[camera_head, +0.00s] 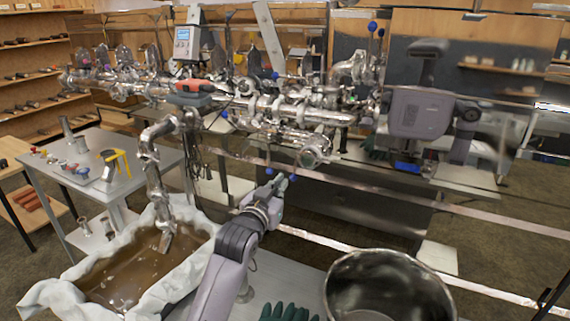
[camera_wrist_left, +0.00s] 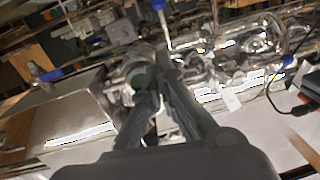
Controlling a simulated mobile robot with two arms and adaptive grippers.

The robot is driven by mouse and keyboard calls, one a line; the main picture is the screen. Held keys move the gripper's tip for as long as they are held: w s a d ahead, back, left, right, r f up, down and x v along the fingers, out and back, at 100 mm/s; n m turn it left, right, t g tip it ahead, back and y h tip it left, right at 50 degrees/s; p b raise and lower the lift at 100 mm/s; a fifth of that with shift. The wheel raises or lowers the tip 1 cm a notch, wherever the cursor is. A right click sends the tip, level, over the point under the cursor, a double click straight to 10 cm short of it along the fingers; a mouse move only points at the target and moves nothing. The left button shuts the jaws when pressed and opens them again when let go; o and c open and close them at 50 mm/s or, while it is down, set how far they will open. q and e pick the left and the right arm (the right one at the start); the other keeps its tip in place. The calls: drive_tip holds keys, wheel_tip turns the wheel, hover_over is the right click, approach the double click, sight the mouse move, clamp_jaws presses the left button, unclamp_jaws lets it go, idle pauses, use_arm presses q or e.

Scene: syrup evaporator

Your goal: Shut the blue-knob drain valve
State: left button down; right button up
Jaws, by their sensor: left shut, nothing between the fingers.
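My left gripper (camera_head: 277,184) is shut and empty, in front of the lower pipes near the picture's middle. Two small blue knobs show right at its fingertips, one on the left (camera_head: 269,171) and one on the right (camera_head: 293,178); I cannot tell whether it touches either, or which is the drain valve's. In the left wrist view the closed fingers (camera_wrist_left: 160,72) point at shiny pipework. A blue knob on a thin rod (camera_wrist_left: 157,5) rises above the fingertips there, and a blue handle (camera_wrist_left: 48,74) lies at the left. My right gripper does not show.
A steel pot (camera_head: 388,290) and green gloves (camera_head: 290,312) are on the near table. A cloth-lined tub of brown liquid (camera_head: 140,270) stands at the lower left, under a bent metal spout (camera_head: 152,170). A metal rail (camera_head: 350,185) runs below the pipes.

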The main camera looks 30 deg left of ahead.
use_arm(q)
drive_tip(key=s+r, duration=0.1)
drive_tip(key=r, duration=0.1)
drive_tip(key=p, duration=0.2)
approach(296, 160)
drive_tip(key=w, duration=0.2)
drive_tip(key=w+f, duration=0.2)
drive_tip(key=w, duration=0.1)
drive_tip(key=shift+a+f+m+g, duration=0.2)
drive_tip(key=shift+m+g, duration=0.1)
drive_tip(key=shift+g, duration=0.1)
use_arm(e)
drive_tip(key=r, duration=0.3)
drive_tip(key=shift+a, duration=0.25)
